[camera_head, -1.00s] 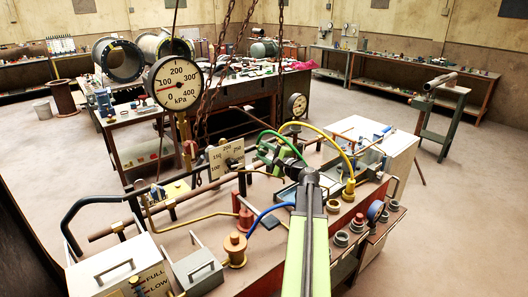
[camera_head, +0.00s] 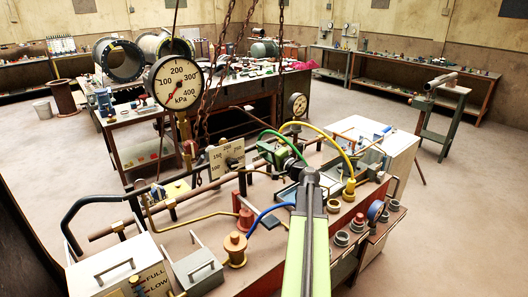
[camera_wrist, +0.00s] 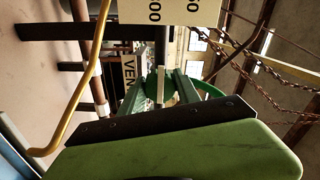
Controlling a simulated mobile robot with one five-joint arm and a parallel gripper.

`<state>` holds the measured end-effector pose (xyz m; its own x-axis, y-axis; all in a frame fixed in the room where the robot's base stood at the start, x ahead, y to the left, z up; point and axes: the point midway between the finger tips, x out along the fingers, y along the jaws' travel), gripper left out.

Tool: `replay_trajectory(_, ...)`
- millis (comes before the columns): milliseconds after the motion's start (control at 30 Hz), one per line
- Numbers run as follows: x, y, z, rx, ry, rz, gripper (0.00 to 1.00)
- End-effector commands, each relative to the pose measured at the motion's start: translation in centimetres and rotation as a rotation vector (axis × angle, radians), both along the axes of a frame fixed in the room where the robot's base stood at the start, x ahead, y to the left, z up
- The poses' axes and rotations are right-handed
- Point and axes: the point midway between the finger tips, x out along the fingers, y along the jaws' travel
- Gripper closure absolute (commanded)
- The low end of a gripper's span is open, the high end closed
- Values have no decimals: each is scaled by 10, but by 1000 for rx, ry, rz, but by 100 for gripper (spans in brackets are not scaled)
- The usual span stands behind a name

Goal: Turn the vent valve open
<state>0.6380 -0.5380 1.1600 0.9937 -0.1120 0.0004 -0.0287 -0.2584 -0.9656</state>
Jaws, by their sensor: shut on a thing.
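My gripper (camera_wrist: 160,92) shows in the wrist view with its two green fingers closed around a narrow pale piece. This is at the vent valve (camera_wrist: 157,76), whose green round part shows behind the fingertips. A label reading "VEN" (camera_wrist: 129,72) stands just left of the fingers, its last part hidden. In the head view my gripper (camera_head: 277,153) is at the middle of the red bench, and my arm hides most of the valve. The large pressure gauge (camera_head: 175,83) stands at the left, its red needle pointing low, near 0.
A numbered plate (camera_head: 226,158) stands left of my gripper. A brown pipe (camera_head: 110,228) runs along the bench. Rusty chains (camera_head: 212,92) hang behind.

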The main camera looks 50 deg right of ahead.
Motion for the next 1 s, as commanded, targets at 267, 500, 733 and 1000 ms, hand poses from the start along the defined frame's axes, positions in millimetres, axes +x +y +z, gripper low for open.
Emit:
replay_trajectory(267, -1, 1, -2, -18, 6, 1, 100)
replay_trajectory(500, -1, 1, -2, -18, 7, 2, 60)
replay_trajectory(733, 0, 0, -1, -16, 4, 1, 40)
replay_trajectory(1000, -4, 1, 0, -15, 3, 0, 40)
